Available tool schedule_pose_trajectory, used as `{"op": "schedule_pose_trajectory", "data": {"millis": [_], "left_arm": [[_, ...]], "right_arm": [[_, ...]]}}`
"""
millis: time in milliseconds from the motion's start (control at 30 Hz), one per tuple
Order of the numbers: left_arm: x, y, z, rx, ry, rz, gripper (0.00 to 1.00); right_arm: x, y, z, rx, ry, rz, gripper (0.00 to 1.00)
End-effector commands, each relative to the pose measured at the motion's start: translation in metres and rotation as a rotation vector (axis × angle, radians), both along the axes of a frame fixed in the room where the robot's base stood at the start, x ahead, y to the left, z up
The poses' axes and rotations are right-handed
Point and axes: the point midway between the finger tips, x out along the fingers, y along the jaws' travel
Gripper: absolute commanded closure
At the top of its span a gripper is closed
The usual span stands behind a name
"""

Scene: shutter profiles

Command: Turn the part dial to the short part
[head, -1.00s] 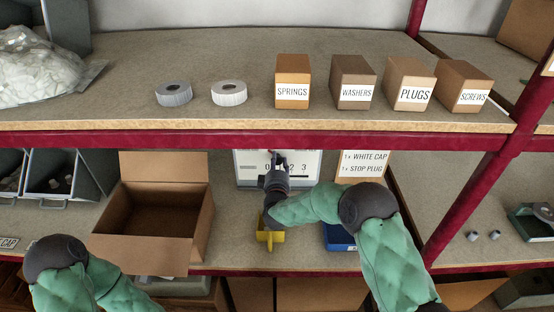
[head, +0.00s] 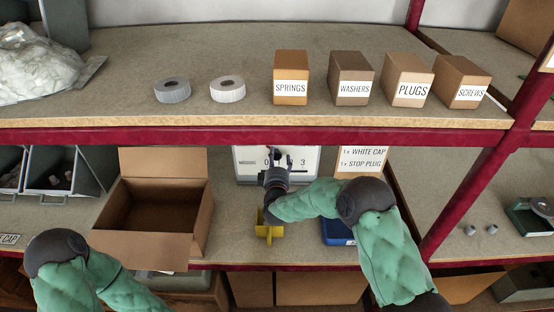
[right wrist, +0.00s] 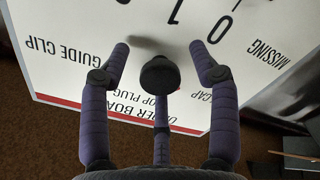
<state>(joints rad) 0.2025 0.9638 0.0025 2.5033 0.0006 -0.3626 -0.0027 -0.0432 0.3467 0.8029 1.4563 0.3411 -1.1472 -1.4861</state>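A white panel (head: 305,158) with a row of numerals stands at the back of the lower shelf. My right gripper (head: 273,157) is in front of its middle and hides part of the row; 0 and 3 show. In the right wrist view the panel (right wrist: 130,22) appears upside down, with 0, 1 and words such as GUIDE CLIP and MISSING. There the fingers of my right gripper (right wrist: 160,62) are spread apart, with nothing seen between them. I cannot make out the dial's pointer or whether a finger touches it. My left arm shows at lower left, its gripper out of view.
An open cardboard box (head: 195,220) stands left of the panel. A yellow piece (head: 268,232) and a blue bin (head: 337,232) sit below and right of my right gripper. A card (head: 361,160) reads white cap and stop plug. The upper shelf (head: 240,128) hangs over this space.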

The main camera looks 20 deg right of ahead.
Motion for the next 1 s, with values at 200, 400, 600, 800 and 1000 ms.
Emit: {"op": "schedule_pose_trajectory", "data": {"millis": [200,400,600,800,1000], "left_arm": [[0.0,0.0,0.0,0.0,0.0,0.0,0.6],[0.0,0.0,0.0,0.0,0.0,0.0,0.6],[0.0,0.0,0.0,0.0,0.0,0.0,0.6],[0.0,0.0,0.0,0.0,0.0,0.0,0.6],[0.0,0.0,0.0,0.0,0.0,0.0,0.6]], "right_arm": [[-0.004,0.002,0.003,0.0,-0.005,0.002,0.38],[-0.033,0.01,0.004,0.0,-0.005,0.002,0.38],[-0.072,0.021,0.003,-0.001,-0.004,0.002,0.38],[-0.102,0.029,0.002,-0.001,-0.002,0.001,0.38],[-0.114,0.032,0.002,0.0,-0.002,-0.001,0.38]]}}
